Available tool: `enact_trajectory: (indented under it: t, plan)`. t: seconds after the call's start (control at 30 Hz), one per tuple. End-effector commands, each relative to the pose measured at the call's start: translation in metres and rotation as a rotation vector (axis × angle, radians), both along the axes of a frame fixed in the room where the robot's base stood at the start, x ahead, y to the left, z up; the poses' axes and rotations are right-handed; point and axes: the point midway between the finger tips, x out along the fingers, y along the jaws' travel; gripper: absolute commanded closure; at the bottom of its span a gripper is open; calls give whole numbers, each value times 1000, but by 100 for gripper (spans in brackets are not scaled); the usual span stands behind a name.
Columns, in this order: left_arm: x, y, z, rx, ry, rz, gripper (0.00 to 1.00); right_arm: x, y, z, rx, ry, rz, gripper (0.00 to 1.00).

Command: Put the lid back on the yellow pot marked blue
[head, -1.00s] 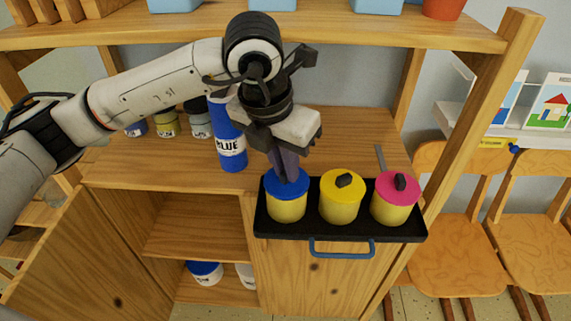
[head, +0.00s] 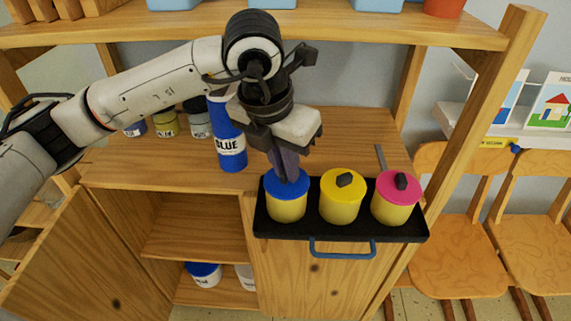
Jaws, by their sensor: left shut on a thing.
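The yellow pot on the left (head: 287,207) stands in the black tray, with a blue lid (head: 271,186) on top of it. My left gripper (head: 288,176) points down onto this lid and is shut on it, hiding its knob. The lid looks level and seated on the pot's rim, with no gap that I can make out. Any blue mark on the pot is not visible. My right gripper is not in view.
A blue bottle (head: 231,150) stands left of my gripper. An upper shelf (head: 350,37) runs behind the arm.

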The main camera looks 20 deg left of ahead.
Motion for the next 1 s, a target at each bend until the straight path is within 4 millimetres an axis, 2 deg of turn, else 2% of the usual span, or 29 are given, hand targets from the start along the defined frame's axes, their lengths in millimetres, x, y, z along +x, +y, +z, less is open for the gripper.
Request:
enact_trajectory:
  t: [0.97,1.0]
  plan:
    - [0,0,0,0,-1,0,100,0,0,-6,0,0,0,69]
    - [0,0,0,0,-1,0,87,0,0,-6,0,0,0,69]
